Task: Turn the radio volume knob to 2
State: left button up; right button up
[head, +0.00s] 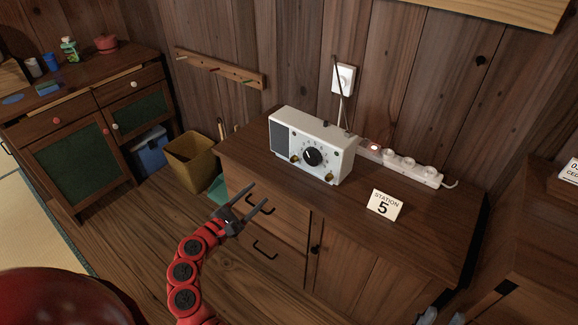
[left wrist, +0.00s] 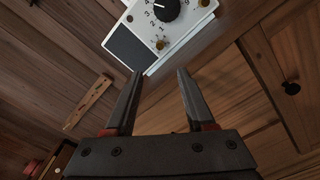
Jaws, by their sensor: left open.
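The white radio (head: 308,145) stands on the brown cabinet, with a dark speaker grille on its left side. A large black dial (head: 313,156) is on its front. Small brass knobs sit low left (head: 295,159) and low right (head: 329,177) of it; labels are too small to tell which is volume. In the left wrist view, the lower-left brass knob (left wrist: 160,44) and black dial (left wrist: 166,8) show beyond the fingers. My left gripper (head: 261,203) is open and empty, in front of and below the radio, touching nothing.
A "STATION 5" card (head: 385,205) stands on the cabinet top (head: 425,235) right of the radio. A power strip (head: 408,166) lies behind it. Drawer handles (head: 264,250) jut from the cabinet front near my left gripper. A yellow bin (head: 190,160) stands left.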

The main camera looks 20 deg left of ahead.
aim_at(292, 161)
pick_arm(q)
jog(key=x, duration=1.6)
jog(key=shift+w+d, duration=0.1)
jog(key=shift+w, duration=0.25)
grip_shut()
